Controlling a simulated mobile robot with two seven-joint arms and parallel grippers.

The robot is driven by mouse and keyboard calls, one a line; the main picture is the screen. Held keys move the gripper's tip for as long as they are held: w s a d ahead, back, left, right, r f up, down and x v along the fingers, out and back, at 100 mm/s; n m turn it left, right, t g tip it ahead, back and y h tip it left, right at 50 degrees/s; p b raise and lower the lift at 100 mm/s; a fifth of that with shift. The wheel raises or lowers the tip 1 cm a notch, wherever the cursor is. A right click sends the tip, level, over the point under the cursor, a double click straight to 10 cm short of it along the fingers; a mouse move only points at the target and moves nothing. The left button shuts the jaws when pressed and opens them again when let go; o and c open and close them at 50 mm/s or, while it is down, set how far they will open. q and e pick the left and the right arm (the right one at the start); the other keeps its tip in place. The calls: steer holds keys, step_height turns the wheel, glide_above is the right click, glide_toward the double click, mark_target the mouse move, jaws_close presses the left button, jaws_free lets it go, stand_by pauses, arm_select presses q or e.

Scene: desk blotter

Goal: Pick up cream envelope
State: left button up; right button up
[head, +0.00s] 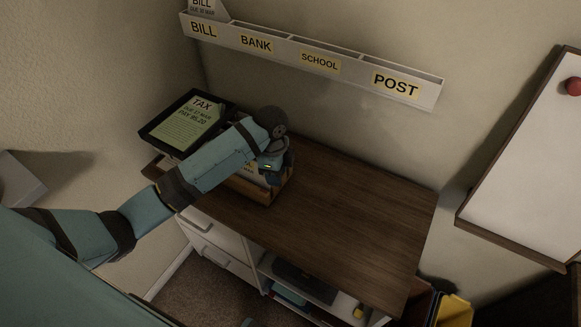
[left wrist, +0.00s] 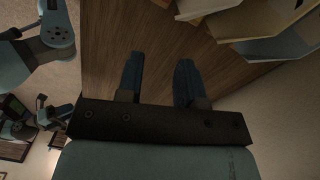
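My left gripper (head: 268,176) is over a wooden letter holder (head: 264,196) at the back left of the desk and hides much of it. A pale paper with a yellow label (head: 247,170) shows in the holder behind the gripper. In the left wrist view the two fingers (left wrist: 159,82) are apart, with only bare wood seen between them. A cream envelope edge (left wrist: 256,18) fans out with other papers at upper right there, beside the fingers and apart from them. I cannot read its face.
A black tray with a green TAX letter (head: 190,122) stands left of the holder. A wall rack (head: 320,62) has BILL, BANK, SCHOOL and POST slots; a letter stands in BILL. The right side of the desktop (head: 350,220) is clear. A whiteboard (head: 530,160) hangs at right.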

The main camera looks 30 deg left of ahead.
arm_select(q)
steer(key=w+a+r+m+g+y, duration=0.1)
steer(key=w+a+r+m+g, duration=0.15)
steer(key=w+a+r, duration=0.7)
steer(key=shift+m+t, duration=0.35)
steer(key=shift+a+x, duration=0.15)
steer(key=shift+x, duration=3.35)
steer(key=shift+a+x, duration=0.15)
steer(key=shift+x, duration=3.35)
steer(key=shift+w, duration=0.15)
jaws_close()
arm_select(e)
steer(key=shift+a+r, duration=0.15)
steer(key=shift+a, duration=0.05)
